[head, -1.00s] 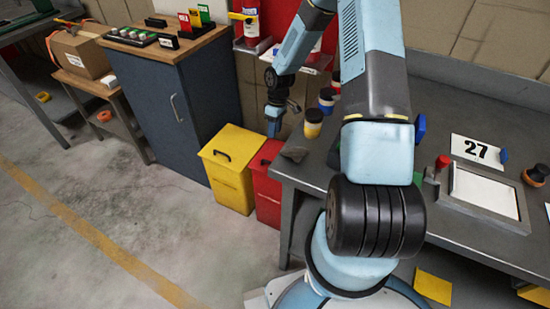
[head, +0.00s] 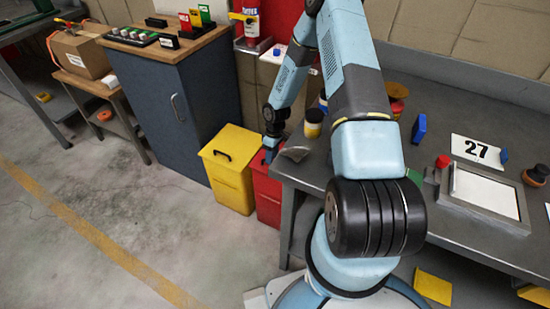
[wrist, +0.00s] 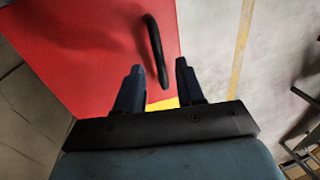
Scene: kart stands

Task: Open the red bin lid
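The red bin (head: 267,207) stands beside the yellow bin, at the left end of the workbench, with its lid (head: 262,164) down. In the wrist view the red lid (wrist: 85,45) fills the upper left and bears a black bar handle (wrist: 154,45). My gripper (wrist: 160,68) is open, its two dark fingers apart. The handle's near end shows in the gap between the fingers; I cannot tell whether they touch it. In the head view my gripper (head: 269,154) is low over the red lid, and my wrist hides part of the lid and the handle.
The yellow bin (head: 228,180) stands close on the left, before a blue cabinet (head: 172,105). The grey workbench (head: 300,172) is close on the right, with a grey object (head: 294,153) near its corner. The floor in front is clear.

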